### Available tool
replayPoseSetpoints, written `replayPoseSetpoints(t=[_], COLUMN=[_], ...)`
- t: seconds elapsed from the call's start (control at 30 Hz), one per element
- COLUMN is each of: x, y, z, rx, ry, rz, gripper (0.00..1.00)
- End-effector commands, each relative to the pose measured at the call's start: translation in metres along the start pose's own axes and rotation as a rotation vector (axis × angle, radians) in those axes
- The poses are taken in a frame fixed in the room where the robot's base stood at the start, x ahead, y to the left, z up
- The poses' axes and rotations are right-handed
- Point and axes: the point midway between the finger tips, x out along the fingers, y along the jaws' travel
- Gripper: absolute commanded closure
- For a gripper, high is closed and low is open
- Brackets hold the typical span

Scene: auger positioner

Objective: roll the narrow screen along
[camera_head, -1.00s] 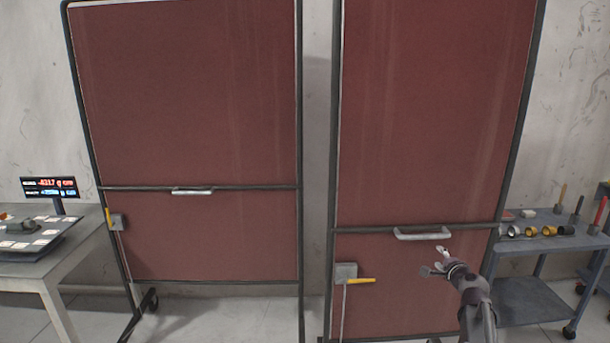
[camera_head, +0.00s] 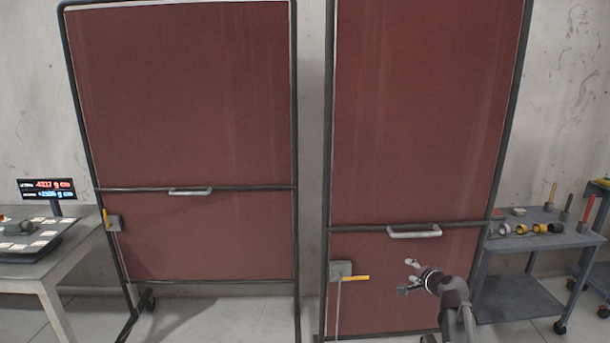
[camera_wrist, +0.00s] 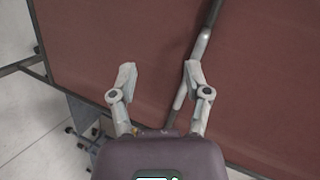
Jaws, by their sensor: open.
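The narrow screen (camera_head: 425,120) is the right-hand red panel in a dark frame. Its pale handle (camera_head: 414,232) sits on the crossbar. Low on its left is a grey box (camera_head: 341,269) with a yellow lever (camera_head: 356,277) lying level, pointing right, and a rod running down. My gripper (camera_head: 405,277) is open and empty, below the handle and right of the lever. In the wrist view my gripper (camera_wrist: 160,75) has its fingers spread before the red panel (camera_wrist: 95,50). The handle (camera_wrist: 199,48) runs slantwise behind the right finger. Contact is not clear.
A wider red screen (camera_head: 190,100) stands left, its yellow lever (camera_head: 105,217) upright. A table with a display (camera_head: 48,190) is at far left. A trolley (camera_head: 530,255) with tools stands close on the right. A narrow gap separates the screens.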

Motion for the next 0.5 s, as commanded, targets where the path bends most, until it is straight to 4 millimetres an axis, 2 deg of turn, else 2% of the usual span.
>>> replayPoseSetpoints(t=[0.27,0.4,0.5], x=[-0.016,-0.04,-0.063], y=[0.016,0.036,0.052], z=[0.09,0.143,0.173], rx=[-0.28,-0.48,-0.615], ry=[-0.233,-0.401,-0.516], rz=[0.194,0.35,0.467], gripper=[0.38,0.38,0.38])
